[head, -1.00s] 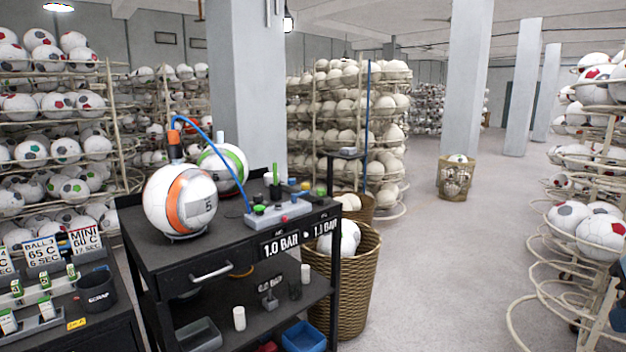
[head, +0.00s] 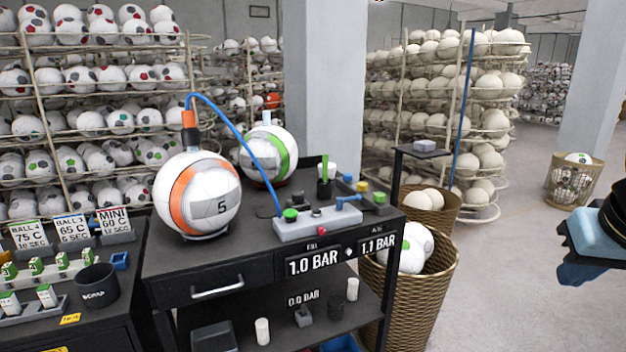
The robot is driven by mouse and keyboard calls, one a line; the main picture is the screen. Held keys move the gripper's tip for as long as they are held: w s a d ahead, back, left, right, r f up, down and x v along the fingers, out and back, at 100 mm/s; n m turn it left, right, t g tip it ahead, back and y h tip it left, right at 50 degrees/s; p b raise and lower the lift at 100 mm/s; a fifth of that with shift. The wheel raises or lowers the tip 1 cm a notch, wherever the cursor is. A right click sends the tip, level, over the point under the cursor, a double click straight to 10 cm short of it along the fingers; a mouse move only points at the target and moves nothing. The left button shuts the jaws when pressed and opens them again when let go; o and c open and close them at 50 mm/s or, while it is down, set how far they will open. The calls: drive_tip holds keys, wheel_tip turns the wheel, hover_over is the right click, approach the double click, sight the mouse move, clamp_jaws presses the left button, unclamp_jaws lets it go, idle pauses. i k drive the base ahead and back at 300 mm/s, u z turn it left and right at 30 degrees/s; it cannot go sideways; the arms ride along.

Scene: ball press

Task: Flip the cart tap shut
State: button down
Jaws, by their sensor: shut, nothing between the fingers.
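The black cart (head: 255,262) stands in the middle of the head view. On its top is a grey valve block (head: 303,226) with a green knob (head: 290,214), a red button and a blue tap (head: 346,201) at its right end. The tap's handle looks roughly level, pointing right; its exact position is too small to tell. A blue hose (head: 240,137) runs from the block to the orange fitting (head: 189,125) on the orange-and-white ball (head: 200,195). My gripper (head: 578,272), blue and black, is shut and empty at the right edge, well away from the tap.
A green-and-white ball (head: 268,160) stands behind the orange one. Plaques read 1.0 BAR and 1.1 BAR (head: 378,243). A wicker basket of balls (head: 425,290) stands against the cart's right side. A black sign bench (head: 100,325) is at left.

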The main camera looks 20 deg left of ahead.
sight(339, 201)
drive_tip(key=u, duration=0.35)
drive_tip(key=i, duration=1)
drive_tip(key=u, duration=0.5)
drive_tip(key=k, duration=0.9)
drive_tip(key=u, duration=0.2)
drive_tip(key=i, duration=0.9)
drive_tip(key=z, duration=0.1)
